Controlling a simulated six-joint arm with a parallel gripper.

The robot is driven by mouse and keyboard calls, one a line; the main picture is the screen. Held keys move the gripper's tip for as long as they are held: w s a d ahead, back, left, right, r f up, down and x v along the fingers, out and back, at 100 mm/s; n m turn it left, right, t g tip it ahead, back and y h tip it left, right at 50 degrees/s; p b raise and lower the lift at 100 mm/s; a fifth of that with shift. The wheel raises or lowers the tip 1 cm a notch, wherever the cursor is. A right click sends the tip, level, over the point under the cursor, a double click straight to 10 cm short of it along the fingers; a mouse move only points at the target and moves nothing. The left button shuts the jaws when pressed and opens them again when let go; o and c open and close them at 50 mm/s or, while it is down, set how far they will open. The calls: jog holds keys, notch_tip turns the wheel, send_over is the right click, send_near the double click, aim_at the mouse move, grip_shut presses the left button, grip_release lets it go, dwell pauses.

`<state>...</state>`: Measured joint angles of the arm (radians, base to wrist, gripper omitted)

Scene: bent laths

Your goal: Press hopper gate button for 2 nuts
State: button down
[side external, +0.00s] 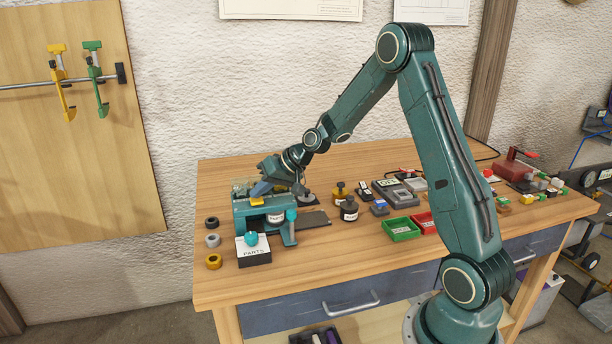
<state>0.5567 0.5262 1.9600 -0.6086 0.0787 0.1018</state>
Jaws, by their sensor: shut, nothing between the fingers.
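A teal machine (250,213), which looks like the hopper, stands at the left of the bench. A yellow part (257,201) shows on its top. In front is a dark box with a white top marked PARTS (254,251), carrying a round teal knob (251,238). I cannot tell which part is the gate button. My gripper (266,187) is shut and empty, low over the machine's top near the yellow part. Whether it touches anything is too small to tell. The gripper and wrist hide some of the machine's back. I cannot make out any nuts inside.
Black, grey and yellow rings (214,261) lie along the bench's left edge. Right of the machine are a dark jar (349,210), a brass-coloured pot (340,193), a grey device (396,191), a green tray (400,229) and a red tray (424,222).

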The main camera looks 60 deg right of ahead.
dwell(0.5)
jog(key=shift+r, duration=1.15)
jog(key=shift+r, duration=0.15)
jog(key=shift+r, duration=2.35)
dwell(0.8)
notch_tip(320, 180, up, 4)
jog(key=shift+f, duration=0.1)
jog(key=shift+f, duration=0.15)
dwell(0.3)
send_over(261, 200)
jog(key=shift+f, duration=4.25)
